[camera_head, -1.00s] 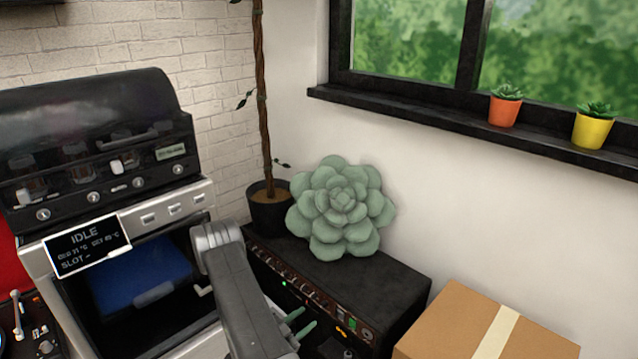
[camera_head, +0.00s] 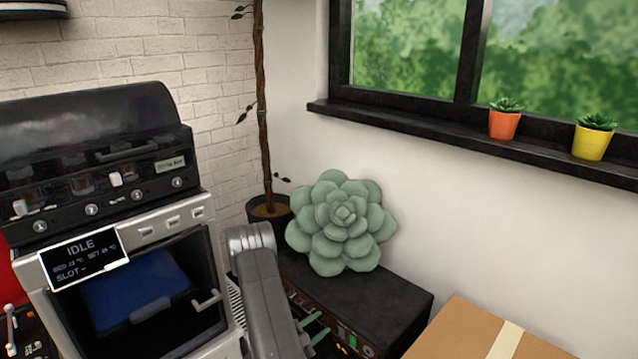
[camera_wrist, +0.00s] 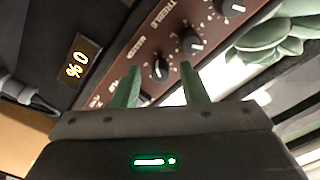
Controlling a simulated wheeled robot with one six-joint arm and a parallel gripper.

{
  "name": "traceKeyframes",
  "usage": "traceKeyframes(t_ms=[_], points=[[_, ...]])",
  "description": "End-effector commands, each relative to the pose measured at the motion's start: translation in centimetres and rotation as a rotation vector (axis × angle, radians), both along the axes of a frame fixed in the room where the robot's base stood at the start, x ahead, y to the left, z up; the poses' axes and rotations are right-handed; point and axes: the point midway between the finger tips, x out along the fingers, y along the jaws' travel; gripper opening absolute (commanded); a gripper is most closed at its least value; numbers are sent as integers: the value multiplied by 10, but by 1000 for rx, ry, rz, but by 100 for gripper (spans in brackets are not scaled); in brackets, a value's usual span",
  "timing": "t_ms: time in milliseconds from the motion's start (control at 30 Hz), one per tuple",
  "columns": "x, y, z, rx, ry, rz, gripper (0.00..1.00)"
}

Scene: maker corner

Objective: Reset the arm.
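My gripper (camera_head: 316,327) shows its green fingers low in the head view, beside my grey arm and in front of the black amplifier (camera_head: 365,292). In the wrist view my gripper (camera_wrist: 162,82) has its two green fingers apart, with nothing between them. Beyond the fingers is the amplifier's brown knob panel (camera_wrist: 178,58), with a lit display (camera_wrist: 80,62). I cannot tell how close the fingertips are to the panel.
A machine (camera_head: 100,155) with an "IDLE" screen (camera_head: 84,258) stands left of my arm. A large green succulent (camera_head: 342,222) sits on the amplifier. A potted plant (camera_head: 268,208) stands behind. A cardboard box (camera_head: 460,335) is at lower right.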

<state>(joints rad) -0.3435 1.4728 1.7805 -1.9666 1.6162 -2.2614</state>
Motion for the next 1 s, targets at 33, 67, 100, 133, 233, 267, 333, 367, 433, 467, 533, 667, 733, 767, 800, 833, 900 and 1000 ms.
traceKeyframes(t_ms=[33,67,100,133,233,267,333,367,433,467,533,667,733,767,800,833,900,1000], points=[[0,0,0,28,-29,0,39],[0,0,0,47,-47,0,39],[0,0,0,71,-71,0,39],[0,0,0,89,-89,0,39],[0,0,0,150,-149,0,39],[0,0,0,167,-167,0,39],[0,0,0,209,-208,0,39],[0,0,0,227,-226,0,39],[0,0,0,269,-269,1,39],[0,0,0,287,-286,1,39],[0,0,0,329,-328,0,39],[0,0,1,401,-401,0,39],[0,0,1,432,-433,0,39],[0,0,1,445,-445,0,39],[0,0,1,460,-461,1,39],[0,0,1,469,-469,1,39],[0,0,1,488,-487,1,39],[0,0,1,504,-504,0,39]])
